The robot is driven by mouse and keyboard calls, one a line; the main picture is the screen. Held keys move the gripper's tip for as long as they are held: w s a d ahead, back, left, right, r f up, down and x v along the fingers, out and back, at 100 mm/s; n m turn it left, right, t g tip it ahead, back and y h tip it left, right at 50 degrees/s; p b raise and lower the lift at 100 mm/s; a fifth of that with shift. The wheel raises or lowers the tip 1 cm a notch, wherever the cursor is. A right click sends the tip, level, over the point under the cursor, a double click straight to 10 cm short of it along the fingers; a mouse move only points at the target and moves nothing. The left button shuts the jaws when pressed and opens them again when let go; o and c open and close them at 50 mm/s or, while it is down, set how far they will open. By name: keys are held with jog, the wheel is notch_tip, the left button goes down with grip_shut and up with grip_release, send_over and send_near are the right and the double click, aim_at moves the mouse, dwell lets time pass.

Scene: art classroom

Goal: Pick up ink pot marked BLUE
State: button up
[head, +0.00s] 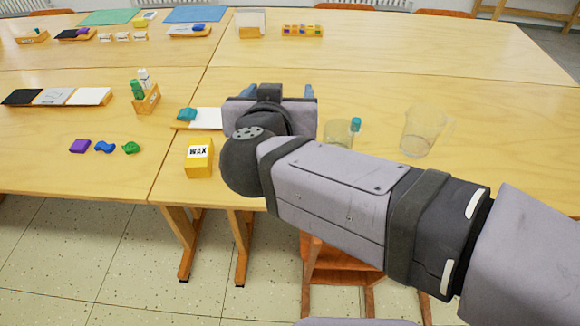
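I see no ink pot with a readable BLUE label. My gripper (267,92) points away from the camera over the near table. Its two blue fingertips are spread wide apart, so it is open; the space between them is mostly hidden by the wrist. A clear glass jar (339,132) with a small blue-teal piece (356,125) at its rim stands just right of my wrist, partly hidden by my arm. Whatever lies directly behind my gripper and wrist is hidden.
A yellow WAX box (199,157) stands close left of my wrist. A teal lump (187,114) lies on a white board behind it. A clear beaker (422,131) stands to the right. A wooden holder (152,101) with bottles is farther left. The right tabletop is mostly free.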

jog(key=shift+m+g+h, duration=0.3)
jog(key=shift+g, duration=0.1)
jog(key=f, duration=1.5)
jog(key=d+f, duration=0.1)
jog(key=f, duration=0.6)
jog(key=shift+s+f, duration=0.35)
jog(key=shift+b+x, duration=0.7)
jog(key=shift+x, duration=3)
jog(key=shift+r, duration=0.1)
jog(key=c, duration=1.1)
